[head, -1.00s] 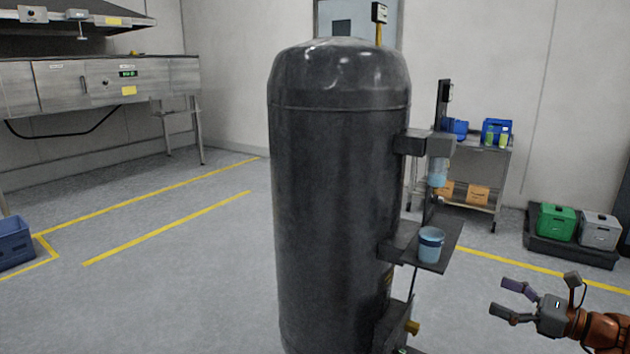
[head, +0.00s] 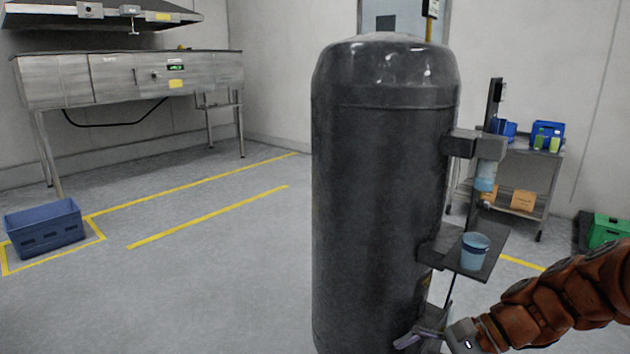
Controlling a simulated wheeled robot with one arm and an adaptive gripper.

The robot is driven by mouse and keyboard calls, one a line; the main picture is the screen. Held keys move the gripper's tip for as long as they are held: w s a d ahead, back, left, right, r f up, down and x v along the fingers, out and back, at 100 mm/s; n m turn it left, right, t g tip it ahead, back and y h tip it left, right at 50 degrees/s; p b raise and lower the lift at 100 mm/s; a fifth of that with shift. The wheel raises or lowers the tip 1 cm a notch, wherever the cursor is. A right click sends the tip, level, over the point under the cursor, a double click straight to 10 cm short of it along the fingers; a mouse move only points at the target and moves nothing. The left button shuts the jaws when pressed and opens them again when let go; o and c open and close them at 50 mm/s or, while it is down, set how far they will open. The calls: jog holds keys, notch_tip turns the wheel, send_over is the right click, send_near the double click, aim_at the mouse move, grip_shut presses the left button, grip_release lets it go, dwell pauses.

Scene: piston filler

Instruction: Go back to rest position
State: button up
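My gripper (head: 425,340) is at the bottom edge of the head view, in front of the lower right side of the tank and below the small shelf. Its fingers are small and partly cut off, so I cannot tell how far apart they are. My orange-brown arm (head: 560,300) comes in from the right edge. The dark cylindrical tank (head: 385,200) of the piston filler stands upright in the middle. A light blue cup (head: 474,251) stands on its side shelf (head: 497,243), under a clear bluish cylinder (head: 485,176). The gripper is apart from the cup.
A blue crate (head: 45,232) sits on the floor at left, inside yellow lines. A steel hooded bench (head: 130,78) stands behind it. A cart (head: 518,190) with blue bins is behind the filler, and a green container (head: 608,230) is at far right. The floor left of the tank is clear.

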jog(key=s+a+f+n+g+h, duration=0.1)
jog(key=s+a+n+g+h, duration=0.15)
jog(key=s, duration=0.25)
jog(key=s+a+f+n+g+h, duration=0.1)
jog(key=s+f+n+h, duration=0.1)
jog(key=s+n, duration=0.25)
jog(key=s+d+f+n+h, duration=0.1)
jog(key=s+d+n+h, duration=0.45)
jog(key=s, duration=0.45)
notch_tip(320, 180, up, 20)
jog(key=t+p, duration=0.1)
jog(key=p, duration=1.7)
jog(key=shift+w+a+f+t+h, duration=0.2)
jog(key=shift+a+f+t+h, duration=0.1)
jog(key=shift+t+h, duration=0.1)
